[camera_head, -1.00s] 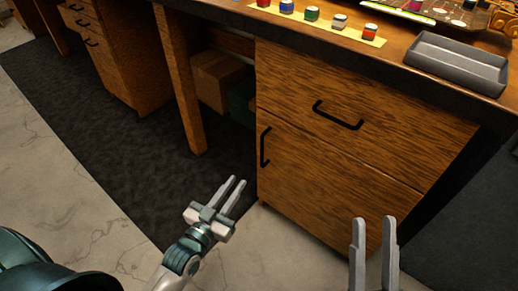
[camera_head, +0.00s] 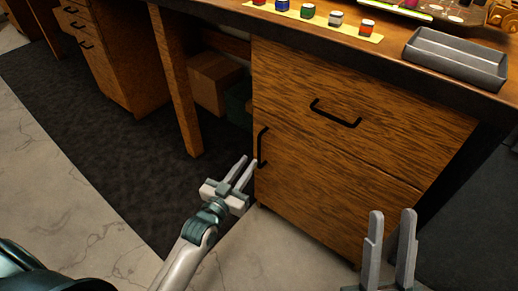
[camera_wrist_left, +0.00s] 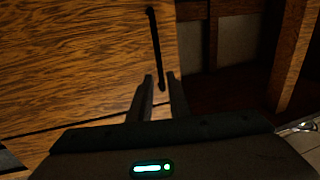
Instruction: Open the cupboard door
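The wooden cupboard door (camera_head: 320,190) is the lower front panel of the desk cabinet, and it looks closed. Its black vertical handle (camera_head: 262,147) is at the door's left edge. The handle also shows in the left wrist view (camera_wrist_left: 155,48). My left gripper (camera_head: 247,163) is open and empty just left of the handle's lower end. In the left wrist view, the handle's lower end appears between its two fingertips (camera_wrist_left: 160,82); I cannot tell whether they touch it. My right gripper (camera_head: 392,214) is open and empty in front of the cabinet's lower right.
Above the door is a drawer with a black handle (camera_head: 335,113). The desktop holds a grey tray (camera_head: 455,58) and paint jars on a yellow strip (camera_head: 318,20). A desk leg (camera_head: 177,95) and a cardboard box (camera_head: 213,82) are left of the cabinet. Floor in front is clear.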

